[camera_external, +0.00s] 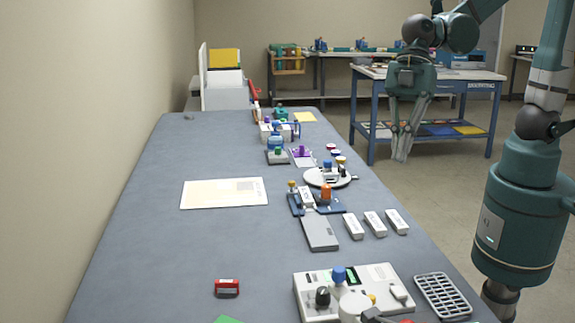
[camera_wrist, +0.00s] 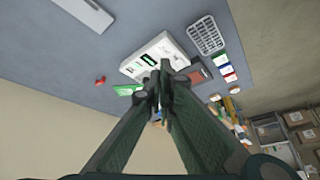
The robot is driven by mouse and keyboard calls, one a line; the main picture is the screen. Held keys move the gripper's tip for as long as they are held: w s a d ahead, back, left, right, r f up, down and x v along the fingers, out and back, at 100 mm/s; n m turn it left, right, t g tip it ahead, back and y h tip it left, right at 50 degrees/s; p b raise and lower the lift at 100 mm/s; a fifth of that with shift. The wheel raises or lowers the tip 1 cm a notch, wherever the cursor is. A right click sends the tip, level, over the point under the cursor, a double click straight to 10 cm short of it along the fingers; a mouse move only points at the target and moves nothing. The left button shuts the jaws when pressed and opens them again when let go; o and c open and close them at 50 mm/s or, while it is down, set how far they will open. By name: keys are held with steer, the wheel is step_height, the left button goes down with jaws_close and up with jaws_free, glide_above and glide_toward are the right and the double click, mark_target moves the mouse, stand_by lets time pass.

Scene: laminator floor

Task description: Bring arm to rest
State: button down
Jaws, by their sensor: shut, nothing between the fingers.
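My gripper (camera_external: 403,150) hangs from my raised arm to the right of the long grey table (camera_external: 140,235) in the external view. Its fingers point down, with the blue-framed workbench behind them. In the wrist view, the two green fingertips of my gripper (camera_wrist: 164,70) meet at the middle of the picture. My gripper is shut and empty. It touches nothing that I can see.
The table holds a white device (camera_external: 310,292) with knobs, a wire grid tray (camera_external: 442,296), a red block (camera_external: 227,288), a cream sheet (camera_external: 224,193), a round white stand (camera_external: 330,177) and several white blocks (camera_external: 353,226). The blue-framed workbench (camera_external: 428,75) stands behind. Open floor (camera_external: 440,190) lies between.

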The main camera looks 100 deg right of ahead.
steer(key=s+d+r+m+t+h, duration=0.2)
steer(key=s+d+m, duration=0.3)
steer(key=d, duration=0.3)
steer(key=s+d+r+m+t+h, duration=0.2)
steer(key=s+d+m, duration=0.2)
steer(key=s+d, duration=0.3)
steer(key=shift+s+d+r+m+h+b, duration=0.15)
steer(key=shift+s+d+m+h+b, duration=0.25)
steer(key=shift+s, duration=0.4)
step_height(320, 180, down, 16)
steer(key=b, duration=1.6)
stand_by(1.2)
